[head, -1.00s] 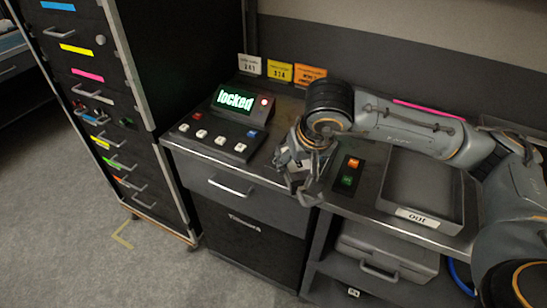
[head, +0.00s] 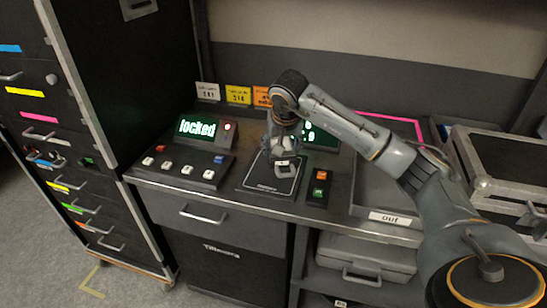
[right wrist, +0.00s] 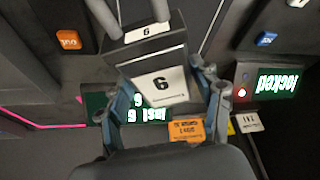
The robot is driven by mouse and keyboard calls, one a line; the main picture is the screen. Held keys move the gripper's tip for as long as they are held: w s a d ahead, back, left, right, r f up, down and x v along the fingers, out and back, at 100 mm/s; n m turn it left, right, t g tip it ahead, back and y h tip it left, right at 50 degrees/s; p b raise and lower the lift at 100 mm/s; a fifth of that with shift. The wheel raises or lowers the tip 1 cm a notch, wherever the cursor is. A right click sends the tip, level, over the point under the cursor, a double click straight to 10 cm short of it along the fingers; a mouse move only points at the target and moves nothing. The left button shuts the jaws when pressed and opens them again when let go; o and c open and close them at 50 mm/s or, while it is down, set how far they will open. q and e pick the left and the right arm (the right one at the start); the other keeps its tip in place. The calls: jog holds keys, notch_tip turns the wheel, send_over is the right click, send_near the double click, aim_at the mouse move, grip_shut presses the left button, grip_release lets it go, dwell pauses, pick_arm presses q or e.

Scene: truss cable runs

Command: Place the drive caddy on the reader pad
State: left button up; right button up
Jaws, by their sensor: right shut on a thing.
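The drive caddy (right wrist: 150,52) is a dark box with white labels bearing a single digit, seen close up in the right wrist view. My right gripper (right wrist: 165,100) has its fingers on either side of it and is shut on it. In the head view the right gripper (head: 285,160) hangs over the reader pad (head: 262,187), a dark flat pad with a pale outline on the counter. The gripper hides part of the pad and most of the caddy. I cannot tell whether the caddy touches the pad. My left gripper is not in view.
A console (head: 185,163) with a green "locked" screen stands left of the pad. A small box with orange and green buttons (head: 319,188) stands right of it. A second screen (head: 320,138) is behind. An "out" tray (head: 397,219) and a metal case (head: 500,165) lie further right.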

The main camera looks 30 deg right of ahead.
jog(key=shift+w+a+f, duration=0.15)
jog(key=shift+w+f, duration=0.85)
jog(key=shift+f, duration=0.15)
jog(key=shift+w+a+f, duration=0.1)
jog(key=shift+w+f, duration=0.35)
jog(key=shift+f, duration=0.05)
notch_tip(320, 180, down, 2)
jog(key=shift+f+p, duration=0.15)
jog(key=shift+p, duration=0.45)
jog(key=shift+f, duration=0.5)
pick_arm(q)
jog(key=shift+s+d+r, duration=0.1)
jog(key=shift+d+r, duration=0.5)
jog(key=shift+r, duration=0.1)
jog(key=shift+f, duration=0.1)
pick_arm(e)
jog(key=shift+f, duration=0.1)
jog(key=o, duration=1.5)
jog(key=shift+c, duration=0.2)
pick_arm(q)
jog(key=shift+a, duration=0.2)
